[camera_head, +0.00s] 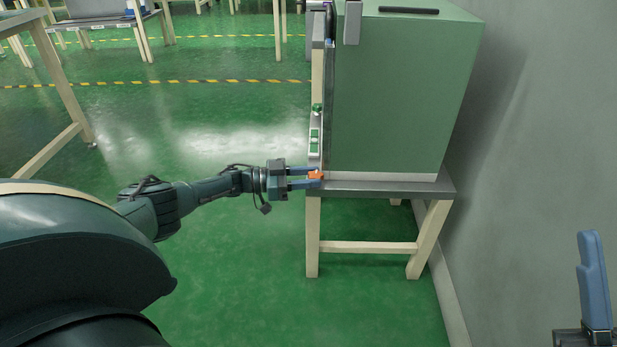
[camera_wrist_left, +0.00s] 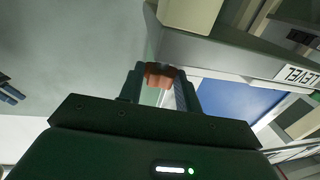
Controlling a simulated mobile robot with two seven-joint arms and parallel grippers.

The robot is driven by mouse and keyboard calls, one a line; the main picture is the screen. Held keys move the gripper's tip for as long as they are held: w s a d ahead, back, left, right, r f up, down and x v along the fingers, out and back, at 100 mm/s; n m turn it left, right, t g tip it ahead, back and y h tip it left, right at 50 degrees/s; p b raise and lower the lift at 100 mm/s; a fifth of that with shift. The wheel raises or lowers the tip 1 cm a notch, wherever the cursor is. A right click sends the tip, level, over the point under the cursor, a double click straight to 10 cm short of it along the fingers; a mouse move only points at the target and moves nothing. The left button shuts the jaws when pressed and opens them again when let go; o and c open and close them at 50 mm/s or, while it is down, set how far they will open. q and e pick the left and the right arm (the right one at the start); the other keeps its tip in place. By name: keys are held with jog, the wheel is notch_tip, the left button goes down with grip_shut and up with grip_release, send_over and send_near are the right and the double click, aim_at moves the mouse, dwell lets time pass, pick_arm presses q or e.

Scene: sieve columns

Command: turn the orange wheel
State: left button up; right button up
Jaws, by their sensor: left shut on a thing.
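The orange wheel (camera_head: 316,175) is a small knob low on the front of a green cabinet (camera_head: 395,95), near its bottom corner. My left gripper (camera_head: 308,178) reaches it from the left, with its two blue fingers either side of the wheel. In the left wrist view the orange wheel (camera_wrist_left: 160,70) sits between the fingertips, and the gripper is shut on it. The fingers hide part of the wheel. My right gripper (camera_head: 595,285) is only partly in view at the lower right, with one blue finger showing, away from the cabinet.
The cabinet stands on a metal-topped table (camera_head: 430,187) with pale legs, close to a grey wall (camera_head: 545,130). Green buttons (camera_head: 315,138) sit above the wheel. A "LEVEL" label (camera_wrist_left: 298,76) shows in the left wrist view. The green floor (camera_head: 220,270) below my left arm is clear.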

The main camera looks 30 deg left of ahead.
pick_arm(q)
jog(key=shift+r+m+g+h, duration=0.1)
jog(key=shift+m+g+h, duration=0.2)
jog(key=shift+g, duration=0.1)
dwell(0.3)
jog(key=o, duration=1)
